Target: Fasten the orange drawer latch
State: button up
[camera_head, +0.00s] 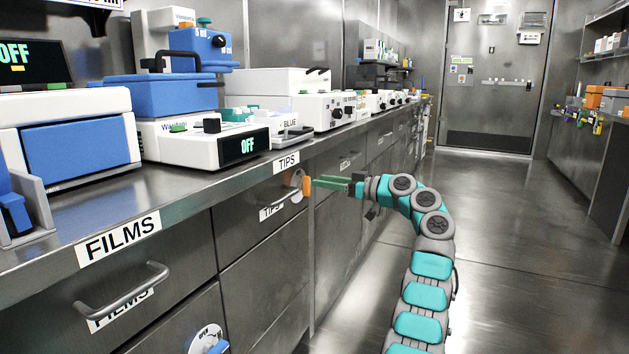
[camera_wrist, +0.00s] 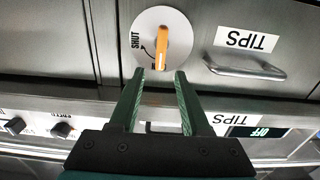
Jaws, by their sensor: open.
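The orange drawer latch (camera_head: 306,187) is on the front of the counter, beside the drawer labelled TIPS. In the wrist view the orange latch handle (camera_wrist: 161,46) stands nearly vertical on a round white plate (camera_wrist: 148,22). A curved arrow and the word SHUT are on the plate, left of the handle. My gripper (camera_head: 317,182) reaches in from the right with its green fingers pointing at the latch. In the wrist view my gripper (camera_wrist: 158,76) is open, with the lower end of the handle near the gap between the fingertips. Contact cannot be told.
The TIPS drawer (camera_head: 255,222) has a metal handle (camera_wrist: 245,70) close beside the latch. A blue latch (camera_head: 217,346) is on the front further down left, near the FILMS drawer (camera_head: 150,290). Lab devices crowd the countertop (camera_head: 190,180). The aisle floor (camera_head: 510,230) is clear.

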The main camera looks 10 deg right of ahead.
aim_at(310, 179)
jog(key=shift+x, duration=1.8)
grip_shut()
